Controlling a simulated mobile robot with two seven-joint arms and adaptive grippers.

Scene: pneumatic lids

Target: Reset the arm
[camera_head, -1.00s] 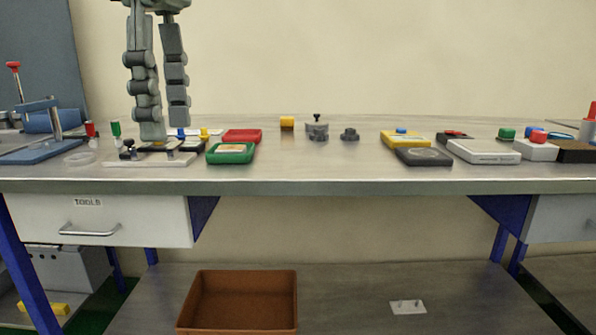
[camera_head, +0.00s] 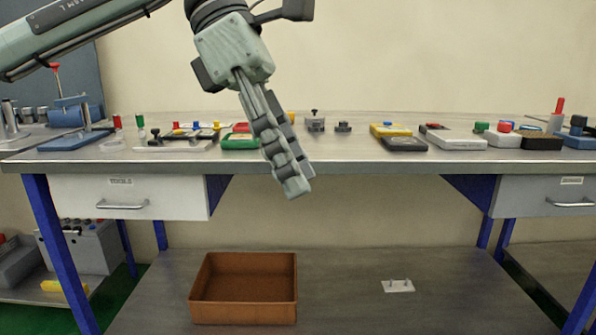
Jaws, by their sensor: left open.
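My left gripper (camera_head: 290,180) hangs in front of the workbench, fingers pointing down and to the right, seen nearly edge-on. Its arm comes in from the upper left. It is open, with nothing seen between its fingers, and its tips are in front of the bench's front edge. My right gripper is not in view.
The workbench (camera_head: 350,160) carries a white board (camera_head: 175,146) with small parts, yellow and dark boxes (camera_head: 404,144), and a white box (camera_head: 457,138). An orange-brown bin (camera_head: 243,313) and a small white plate (camera_head: 398,286) lie on the lower shelf. The bench's middle front is clear.

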